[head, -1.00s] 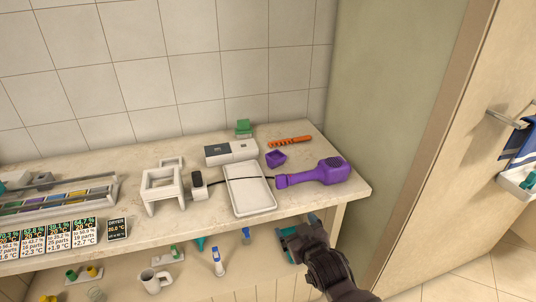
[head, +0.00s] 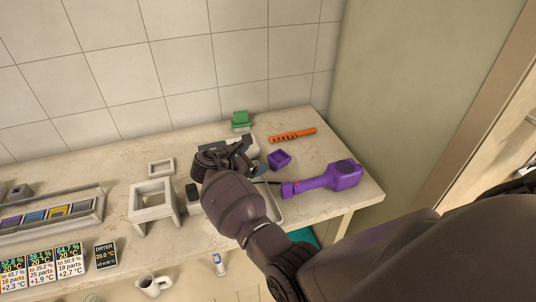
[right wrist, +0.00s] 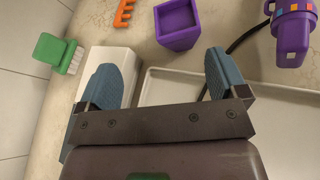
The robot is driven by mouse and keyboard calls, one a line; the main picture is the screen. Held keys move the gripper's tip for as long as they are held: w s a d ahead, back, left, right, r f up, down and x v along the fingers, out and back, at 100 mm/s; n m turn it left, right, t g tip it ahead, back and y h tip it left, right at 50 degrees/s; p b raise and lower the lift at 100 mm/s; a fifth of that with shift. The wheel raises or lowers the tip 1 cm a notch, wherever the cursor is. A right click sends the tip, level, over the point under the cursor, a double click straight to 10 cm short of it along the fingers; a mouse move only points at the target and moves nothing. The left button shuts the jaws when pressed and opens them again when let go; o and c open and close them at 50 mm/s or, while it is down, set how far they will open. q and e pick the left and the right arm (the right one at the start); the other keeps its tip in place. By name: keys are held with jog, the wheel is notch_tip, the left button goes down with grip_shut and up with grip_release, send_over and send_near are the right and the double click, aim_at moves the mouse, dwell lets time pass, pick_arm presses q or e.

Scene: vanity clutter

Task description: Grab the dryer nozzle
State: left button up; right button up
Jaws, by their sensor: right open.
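The dryer nozzle, which I take to be the small purple open-topped square piece (head: 279,159), lies on the counter left of the purple hair dryer (head: 328,179). In the right wrist view the nozzle (right wrist: 177,22) is upright with its opening showing, just beyond and between my fingertips. The dryer's end (right wrist: 293,35) is at upper right there. My right gripper (head: 243,156) is open and empty, left of the nozzle in the head view. Its two blue-grey fingers (right wrist: 163,66) are spread in the wrist view, apart from the nozzle. My left gripper is not in view.
A white box (right wrist: 105,65) lies under my left-hand finger in the wrist view. A white tray (right wrist: 270,105) and a black cord are on the right. A green brush (head: 241,120) and orange comb (head: 293,135) lie behind. A white stand (head: 153,202) is left.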

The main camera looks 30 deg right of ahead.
jog(key=shift+s+d+r+n+g, duration=0.1)
jog(key=shift+s+r+n+g, duration=0.1)
jog(key=shift+s+n+g, duration=0.25)
jog(key=shift+s+r+n, duration=0.1)
jog(key=shift+s+n, duration=0.15)
jog(key=shift+s, duration=0.15)
send_near(285, 154)
jog(key=x, duration=0.3)
jog(key=shift+w, duration=0.1)
jog(key=x, duration=0.5)
jog(key=c, duration=1)
